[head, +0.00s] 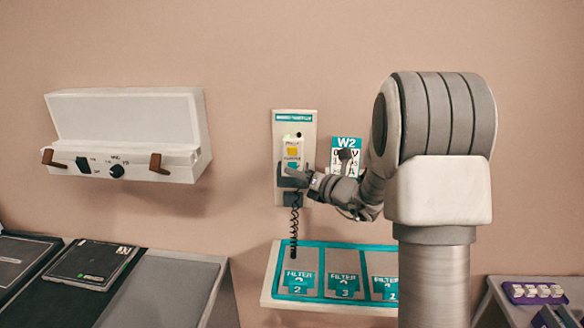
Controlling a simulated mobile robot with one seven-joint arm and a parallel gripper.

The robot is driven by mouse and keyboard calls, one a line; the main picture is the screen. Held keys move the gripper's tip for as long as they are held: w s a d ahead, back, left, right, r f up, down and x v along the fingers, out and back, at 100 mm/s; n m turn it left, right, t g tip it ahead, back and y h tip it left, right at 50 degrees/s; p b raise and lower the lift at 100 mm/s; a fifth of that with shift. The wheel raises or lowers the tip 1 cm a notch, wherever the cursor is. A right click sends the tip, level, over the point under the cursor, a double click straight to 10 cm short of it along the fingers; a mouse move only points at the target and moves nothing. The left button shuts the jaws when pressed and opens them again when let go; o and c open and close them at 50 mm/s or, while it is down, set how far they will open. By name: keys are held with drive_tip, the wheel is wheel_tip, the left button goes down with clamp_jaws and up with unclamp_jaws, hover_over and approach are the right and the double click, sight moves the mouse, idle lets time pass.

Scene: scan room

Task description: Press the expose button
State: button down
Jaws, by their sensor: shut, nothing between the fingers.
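A pale handset (292,150) hangs on a light wall plate (308,130) with a teal strip along its top. The handset has a yellow-orange patch and a teal patch below it; the lettering is too small to read, so I cannot tell which is the expose button. A coiled black cord (294,228) hangs beneath it. My gripper (290,174) is shut and empty, in front of the handset's lower part, pointing left. It covers part of the handset. I cannot tell whether the fingertips touch it.
A shelf with teal filter slots (318,291) sits below. A white open-lidded box with knobs (128,160) is on the left wall. Dark flat panels (92,263) lie on the left table; a purple rack (536,293) is at right.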

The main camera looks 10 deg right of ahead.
drive_tip(key=shift+w+d, duration=0.15)
drive_tip(key=shift+w, duration=0.25)
drive_tip(key=shift+w+d, duration=0.15)
drive_tip(key=shift+w, duration=0.35)
idle(0.7)
drive_tip(key=shift+s, duration=0.15)
drive_tip(key=shift+s+a+b, duration=0.3)
drive_tip(key=shift+s+b, duration=0.1)
drive_tip(key=shift+s, duration=0.4)
drive_tip(key=s, duration=0.1)
drive_tip(key=s+a+b, duration=0.1)
drive_tip(key=s, duration=0.2)
drive_tip(key=shift+s+a, duration=0.25)
drive_tip(key=shift+s, duration=0.1)
idle(1.3)
